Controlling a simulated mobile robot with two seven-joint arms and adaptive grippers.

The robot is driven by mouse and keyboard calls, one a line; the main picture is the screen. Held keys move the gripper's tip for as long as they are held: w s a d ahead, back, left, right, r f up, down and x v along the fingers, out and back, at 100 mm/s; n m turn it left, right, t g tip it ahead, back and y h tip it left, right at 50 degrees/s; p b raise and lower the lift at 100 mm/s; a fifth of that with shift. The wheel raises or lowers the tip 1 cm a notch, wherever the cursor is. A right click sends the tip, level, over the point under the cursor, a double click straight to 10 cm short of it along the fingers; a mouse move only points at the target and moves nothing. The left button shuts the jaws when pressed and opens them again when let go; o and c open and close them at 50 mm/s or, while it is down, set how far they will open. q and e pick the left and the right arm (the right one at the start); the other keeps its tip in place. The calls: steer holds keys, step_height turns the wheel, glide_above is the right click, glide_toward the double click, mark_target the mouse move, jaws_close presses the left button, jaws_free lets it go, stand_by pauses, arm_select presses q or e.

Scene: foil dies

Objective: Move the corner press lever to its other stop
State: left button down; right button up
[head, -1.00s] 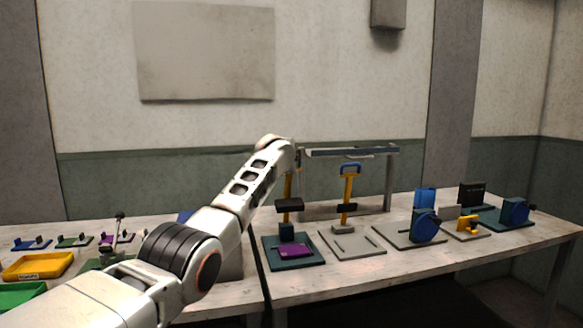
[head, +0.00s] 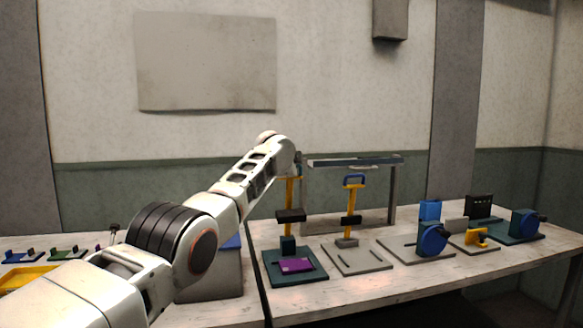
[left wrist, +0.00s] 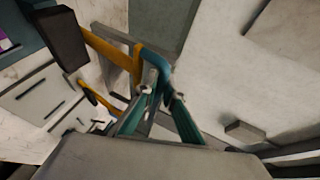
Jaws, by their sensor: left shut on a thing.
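The corner press stands at the left corner of the right table, on a dark green base (head: 270,272) with a purple plate (head: 295,265). Its yellow lever (head: 289,190) stands roughly upright, with a black block (head: 291,215) low on it. In the left wrist view the yellow lever (left wrist: 108,47) ends in a teal handle (left wrist: 156,60). My left gripper (left wrist: 160,95) is shut on this handle. My right gripper is in neither view.
A second press with a yellow lever and blue handle (head: 355,180) stands just right, under a grey frame (head: 391,190). Blue-wheeled devices (head: 432,239) and a small yellow device (head: 478,236) stand farther right. A yellow tray (head: 22,278) is at far left.

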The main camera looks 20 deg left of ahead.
arm_select(q)
steer(key=shift+a+r, duration=0.2)
steer(key=shift+r, duration=0.2)
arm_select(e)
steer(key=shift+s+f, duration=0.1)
arm_select(q)
steer(key=c, duration=2.1)
jaws_free()
steer(key=shift+c, duration=0.2)
steer(key=shift+w+f, duration=0.15)
steer(key=shift+f, duration=0.1)
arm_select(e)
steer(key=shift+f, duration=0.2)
arm_select(q)
steer(key=shift+f, duration=0.1)
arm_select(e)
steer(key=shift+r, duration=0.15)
arm_select(q)
steer(key=shift+s, duration=0.2)
steer(key=v, duration=1.2)
steer(key=shift+w, duration=0.15)
